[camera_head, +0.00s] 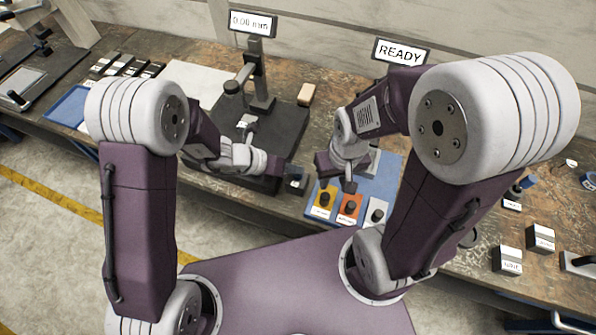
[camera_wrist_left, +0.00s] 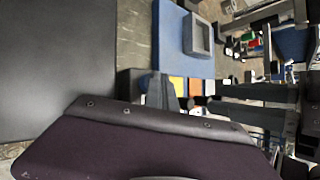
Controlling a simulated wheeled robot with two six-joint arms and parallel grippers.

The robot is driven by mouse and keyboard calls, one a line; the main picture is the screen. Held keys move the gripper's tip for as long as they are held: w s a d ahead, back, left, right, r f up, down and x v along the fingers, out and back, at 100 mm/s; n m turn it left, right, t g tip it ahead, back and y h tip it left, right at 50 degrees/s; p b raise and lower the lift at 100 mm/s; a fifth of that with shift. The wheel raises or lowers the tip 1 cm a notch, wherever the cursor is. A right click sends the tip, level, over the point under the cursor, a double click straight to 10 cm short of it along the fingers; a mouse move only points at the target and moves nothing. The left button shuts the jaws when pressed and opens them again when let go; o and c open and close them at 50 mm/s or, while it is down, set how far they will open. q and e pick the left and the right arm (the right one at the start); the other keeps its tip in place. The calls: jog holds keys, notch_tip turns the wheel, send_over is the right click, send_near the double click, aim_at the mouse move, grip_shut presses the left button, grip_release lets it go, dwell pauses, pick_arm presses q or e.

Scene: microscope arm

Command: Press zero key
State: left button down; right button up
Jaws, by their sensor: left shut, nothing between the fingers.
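Three keys with black knobs stand in a row on a blue panel (camera_head: 384,172): yellow (camera_head: 322,201), orange (camera_head: 349,208) and white (camera_head: 375,213). Their labels are too small to read, so I cannot tell which is the zero key. A small dark block (camera_head: 297,182) sits left of them at the black base's edge. My left gripper (camera_head: 275,171) is shut beside this block; I cannot tell if they touch. In the left wrist view the yellow (camera_wrist_left: 178,88) and orange (camera_wrist_left: 195,87) keys show beyond my gripper body. My right gripper (camera_head: 350,185) points down just above the orange key.
A display reading 0.00 mm (camera_head: 253,22) tops a black stand (camera_head: 258,70) on a black base (camera_head: 220,119). A READY display (camera_head: 401,53) stands further right. Labelled blocks (camera_head: 508,260) sit at the right front.

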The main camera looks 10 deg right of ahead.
pick_arm(q)
jog(key=shift+r+p, duration=0.65)
jog(key=shift+r, duration=0.2)
notch_tip(320, 180, up, 5)
jog(key=p, duration=0.4)
jog(key=shift+r+p, duration=0.1)
jog(key=shift+p, duration=0.25)
